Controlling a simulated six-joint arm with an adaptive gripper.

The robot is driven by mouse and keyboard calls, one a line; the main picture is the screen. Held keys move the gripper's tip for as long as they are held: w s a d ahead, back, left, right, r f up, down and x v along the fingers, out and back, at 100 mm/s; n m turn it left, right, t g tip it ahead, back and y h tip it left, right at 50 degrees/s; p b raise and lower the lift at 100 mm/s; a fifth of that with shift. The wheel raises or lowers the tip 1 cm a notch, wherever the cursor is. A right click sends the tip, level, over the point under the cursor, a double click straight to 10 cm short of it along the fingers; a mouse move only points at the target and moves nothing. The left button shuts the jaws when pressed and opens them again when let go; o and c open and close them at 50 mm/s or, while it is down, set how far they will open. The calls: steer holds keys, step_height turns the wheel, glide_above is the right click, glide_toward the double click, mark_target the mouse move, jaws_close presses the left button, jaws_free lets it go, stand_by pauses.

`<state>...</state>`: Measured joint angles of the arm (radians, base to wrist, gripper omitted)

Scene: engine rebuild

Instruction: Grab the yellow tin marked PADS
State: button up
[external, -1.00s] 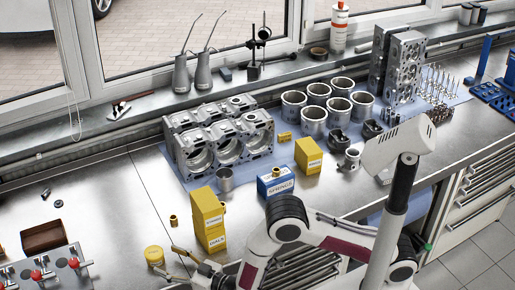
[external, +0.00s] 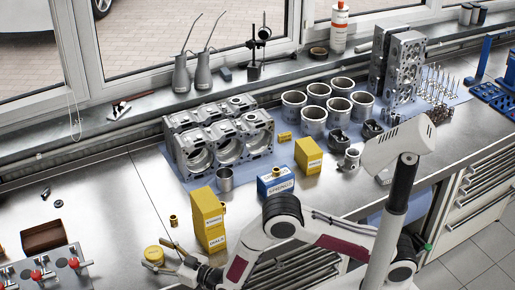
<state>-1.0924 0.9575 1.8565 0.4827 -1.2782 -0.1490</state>
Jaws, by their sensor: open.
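A small round yellow tin (external: 153,254) sits on the bench at the lower left; no lettering on it can be read at this size. My gripper (external: 152,252) reaches in from the right, low over the bench. Its two fingers are apart, one on the far side of the tin and one on the near side, and the tin shows between them. I cannot tell whether either finger touches it. The near finger hides part of the tin's lower edge.
Two stacked yellow boxes (external: 208,230) stand close to the right of my gripper. A small brass fitting (external: 174,220) stands behind it. A brown tray (external: 44,236) and red-knobbed clamps (external: 36,275) lie left. A blue SPRINGS box (external: 274,187) and engine block (external: 220,143) stand farther back.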

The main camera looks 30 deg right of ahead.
mark_target(157, 254)
stand_by(0.4)
steer(key=c, duration=1.3)
steer(key=shift+o, duration=0.2)
steer(key=shift+r, duration=0.2)
steer(key=shift+r, duration=4.8)
